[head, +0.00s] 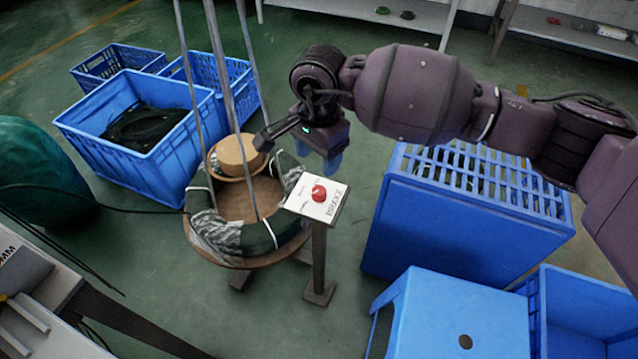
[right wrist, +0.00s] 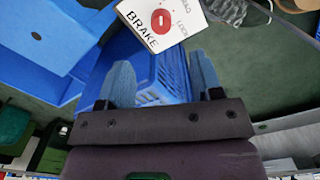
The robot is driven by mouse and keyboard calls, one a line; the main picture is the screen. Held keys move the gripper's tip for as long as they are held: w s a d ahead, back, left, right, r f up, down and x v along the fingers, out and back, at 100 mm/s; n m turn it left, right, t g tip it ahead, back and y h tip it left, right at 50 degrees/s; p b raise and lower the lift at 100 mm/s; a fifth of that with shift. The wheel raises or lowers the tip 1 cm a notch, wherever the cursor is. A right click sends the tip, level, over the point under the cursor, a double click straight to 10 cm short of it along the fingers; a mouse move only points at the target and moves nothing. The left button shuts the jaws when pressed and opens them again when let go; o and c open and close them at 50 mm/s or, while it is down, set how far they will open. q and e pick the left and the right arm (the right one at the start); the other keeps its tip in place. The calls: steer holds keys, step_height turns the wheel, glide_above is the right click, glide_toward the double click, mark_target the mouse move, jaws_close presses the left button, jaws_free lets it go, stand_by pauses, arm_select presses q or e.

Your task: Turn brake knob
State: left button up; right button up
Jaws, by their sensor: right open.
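The red brake knob (head: 319,193) sits on a white panel (head: 330,207) marked BRAKE, on top of a thin grey post. In the right wrist view the knob (right wrist: 160,21) is at the top, beyond the fingertips, with its panel (right wrist: 185,35) around it. My right gripper (head: 332,165) hangs just behind and above the panel in the head view, apart from the knob. Its two blue fingers are spread with nothing between them in the right wrist view (right wrist: 160,82). My left gripper does not show.
A round reel stand (head: 250,200) with a wrapped coil and slanting rods stands left of the post. Blue crates (head: 170,150) stand behind it at left. A slatted blue crate (head: 460,215) and a blue stool (head: 455,315) stand at right.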

mark_target(319, 190)
steer(key=shift+w+d+f, duration=0.15)
steer(key=shift+f, duration=0.35)
step_height(319, 190, down, 9)
steer(key=b, duration=0.3)
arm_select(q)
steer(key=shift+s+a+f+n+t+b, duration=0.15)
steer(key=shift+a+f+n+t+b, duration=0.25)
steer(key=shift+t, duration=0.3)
arm_select(e)
steer(key=shift+f, duration=0.3)
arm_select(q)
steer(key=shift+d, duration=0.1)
arm_select(e)
steer(key=shift+c, duration=0.4)
steer(key=c, duration=0.8)
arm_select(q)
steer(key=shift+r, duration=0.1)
arm_select(e)
steer(key=shift+r, duration=0.1)
steer(key=shift+c, duration=0.3)
